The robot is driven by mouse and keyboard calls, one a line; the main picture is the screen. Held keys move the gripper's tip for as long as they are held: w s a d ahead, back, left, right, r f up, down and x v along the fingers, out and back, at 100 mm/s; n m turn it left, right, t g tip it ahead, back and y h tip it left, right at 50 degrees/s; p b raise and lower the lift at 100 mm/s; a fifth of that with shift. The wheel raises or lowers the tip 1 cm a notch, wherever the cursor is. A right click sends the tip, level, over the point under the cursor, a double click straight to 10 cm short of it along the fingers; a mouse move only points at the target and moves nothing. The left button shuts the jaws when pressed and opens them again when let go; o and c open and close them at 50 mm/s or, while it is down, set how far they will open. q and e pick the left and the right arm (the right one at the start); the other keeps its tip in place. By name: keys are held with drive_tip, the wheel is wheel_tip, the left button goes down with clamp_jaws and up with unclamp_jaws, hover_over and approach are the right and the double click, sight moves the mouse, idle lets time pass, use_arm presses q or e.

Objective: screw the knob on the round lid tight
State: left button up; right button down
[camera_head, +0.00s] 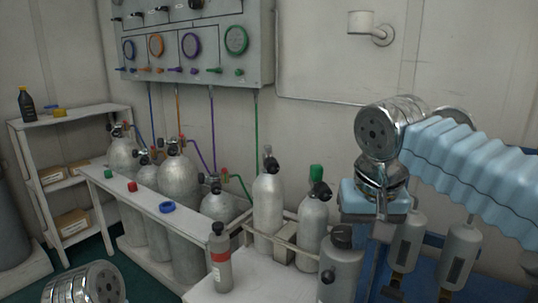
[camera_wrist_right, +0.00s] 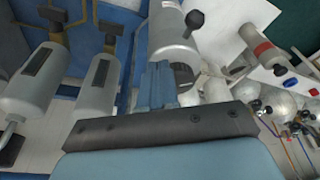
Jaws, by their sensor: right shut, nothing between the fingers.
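A grey cylinder (camera_head: 341,265) stands at the lower middle of the head view, with a dark round top (camera_head: 342,233) and a black ball knob (camera_head: 327,277) on its side. In the right wrist view its body (camera_wrist_right: 172,30) and the black knob (camera_wrist_right: 195,20) show at the top. I cannot tell a separate round lid from its top. My right gripper (camera_wrist_right: 160,75) has its blue fingers shut and empty, overlapping the cylinder's top end in the wrist view; contact cannot be told. In the head view the right gripper (camera_head: 374,208) is just right of and above that top. My left gripper is out of view.
A small grey bottle with a red band (camera_head: 220,258) stands on the white table left of the cylinder. Several gas bottles (camera_head: 268,205) stand in a rack behind. Two grey cylinders (camera_head: 408,240) hang at the right. A gauge panel (camera_head: 190,45) is on the wall.

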drive_tip(key=shift+s+f, duration=0.1)
drive_tip(key=shift+f, duration=0.4)
drive_tip(key=shift+f, duration=0.1)
drive_tip(key=shift+a+r, duration=0.2)
drive_tip(key=shift+a+p, duration=1.35)
drive_tip(key=shift+a, duration=0.1)
drive_tip(key=shift+w+a, duration=0.1)
drive_tip(key=shift+w, duration=0.1)
